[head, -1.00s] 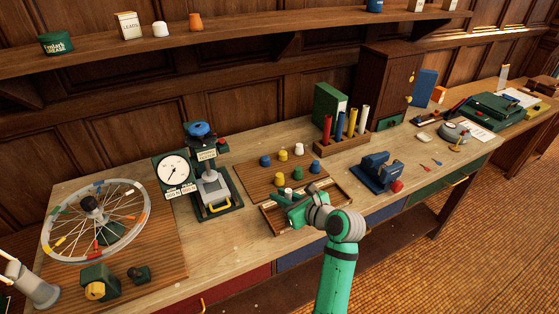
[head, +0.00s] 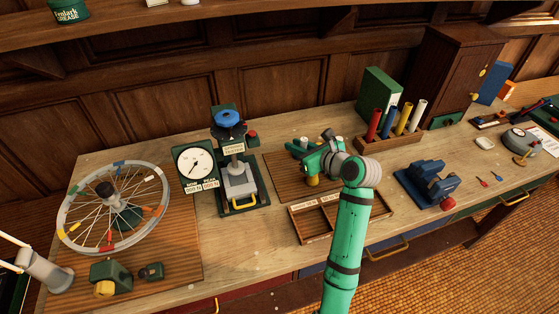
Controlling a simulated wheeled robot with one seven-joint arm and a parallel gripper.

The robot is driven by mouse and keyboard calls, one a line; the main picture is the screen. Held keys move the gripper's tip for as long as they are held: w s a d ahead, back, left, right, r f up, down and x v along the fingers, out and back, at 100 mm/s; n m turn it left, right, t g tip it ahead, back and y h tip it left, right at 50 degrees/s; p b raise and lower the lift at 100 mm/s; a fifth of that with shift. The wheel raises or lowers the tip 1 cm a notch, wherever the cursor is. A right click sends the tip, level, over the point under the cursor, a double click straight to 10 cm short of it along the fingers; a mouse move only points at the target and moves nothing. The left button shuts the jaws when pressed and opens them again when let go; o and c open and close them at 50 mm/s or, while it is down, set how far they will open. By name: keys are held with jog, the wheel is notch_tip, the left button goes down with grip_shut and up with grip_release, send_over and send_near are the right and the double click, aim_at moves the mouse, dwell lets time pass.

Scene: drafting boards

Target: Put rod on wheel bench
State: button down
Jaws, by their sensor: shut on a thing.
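My green gripper (head: 303,150) is above the brown slatted mat (head: 277,178), behind the compartment tray (head: 309,227). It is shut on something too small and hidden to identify. A yellow piece (head: 312,181) shows just below it; I cannot tell whether it touches the gripper. Red (head: 374,124), blue (head: 390,121), yellow (head: 403,119) and white (head: 417,115) rods stand upright in a wooden rack (head: 388,142) right of the gripper. The spoked wheel (head: 66,234) is on a brown wooden board (head: 180,265) at the bench's left end, far from the gripper.
A spring tester (head: 238,180) with a round dial (head: 194,163) stands between the wheel and the mat. A blue vise (head: 428,183) stands at right. Green blocks (head: 112,274) sit at the wheel board's front. The bench front below the tester is clear.

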send_over(276, 167)
notch_tip(276, 167, down, 7)
jog(key=shift+d+r, duration=0.1)
jog(key=shift+r, duration=0.05)
jog(key=shift+f, duration=1.6)
jog(key=shift+f, duration=0.1)
